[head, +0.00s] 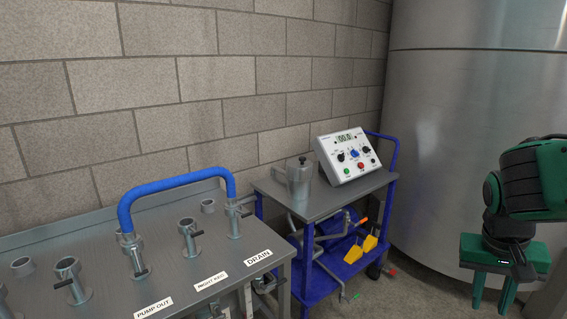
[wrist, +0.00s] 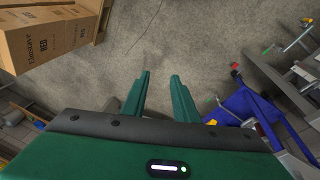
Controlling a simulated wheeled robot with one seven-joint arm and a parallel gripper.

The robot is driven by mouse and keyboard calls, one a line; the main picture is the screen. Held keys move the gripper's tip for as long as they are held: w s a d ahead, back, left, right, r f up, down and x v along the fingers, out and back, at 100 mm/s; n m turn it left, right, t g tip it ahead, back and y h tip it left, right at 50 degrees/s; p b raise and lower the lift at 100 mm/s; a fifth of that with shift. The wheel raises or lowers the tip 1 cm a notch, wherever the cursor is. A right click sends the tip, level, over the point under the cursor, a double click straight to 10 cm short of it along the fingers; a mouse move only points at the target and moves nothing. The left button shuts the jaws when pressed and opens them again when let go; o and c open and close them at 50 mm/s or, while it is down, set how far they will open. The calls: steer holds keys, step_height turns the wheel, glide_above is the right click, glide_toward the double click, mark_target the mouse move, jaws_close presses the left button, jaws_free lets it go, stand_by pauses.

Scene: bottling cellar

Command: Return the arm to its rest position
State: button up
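My gripper (head: 492,293) is at the right edge of the head view, green and pointing down, in front of the large steel tank. In the wrist view my gripper (wrist: 158,82) shows two green fingers set apart with bare concrete floor between them. It is open and holds nothing. Part of the arm above it is cut off by the right edge of the head view.
A blue trolley (head: 322,280) with a control box (head: 346,157) and a metal jug (head: 299,183) stands left of my gripper. A steel bench (head: 160,225) with a blue hose (head: 178,183) is farther left. The steel tank (head: 450,130) is behind. Cardboard boxes (wrist: 50,35) show in the wrist view.

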steer(key=s+y, duration=0.3)
steer(key=s, duration=0.9)
steer(key=shift+r+g, duration=0.2)
steer(key=shift+g, duration=0.2)
steer(key=shift+w, duration=0.1)
steer(key=shift+w+f, duration=0.25)
steer(key=shift+w, duration=0.35)
steer(key=shift+o, duration=0.5)
